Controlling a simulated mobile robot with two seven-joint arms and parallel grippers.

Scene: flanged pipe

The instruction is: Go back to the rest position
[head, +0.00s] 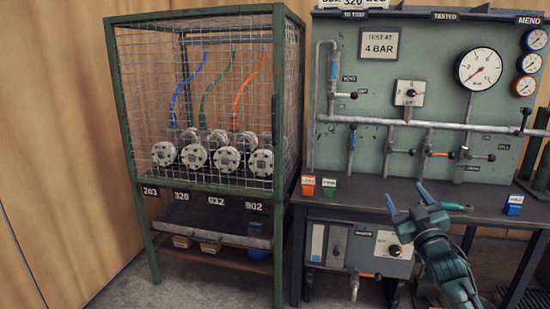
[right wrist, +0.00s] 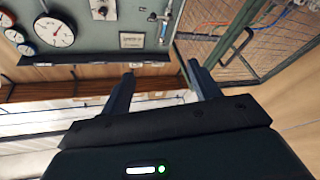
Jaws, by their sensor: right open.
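My right gripper (head: 408,199) is raised in front of the test bench at the lower right of the head view. Its two blue fingers are spread apart with nothing between them. In the right wrist view the gripper (right wrist: 163,85) also shows open and empty, with the bench panel and the cage beyond it, tilted in the picture. My left gripper is not in view.
A wire cage (head: 140,95) holds several flanged pipe pieces (head: 227,159) and coloured hoses. The bench panel (head: 430,80) carries gauges, valves and pipes. Orange (head: 308,186), green (head: 329,187) and blue (head: 514,205) tagged blocks stand on the bench top (head: 360,192). Floor at lower left is clear.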

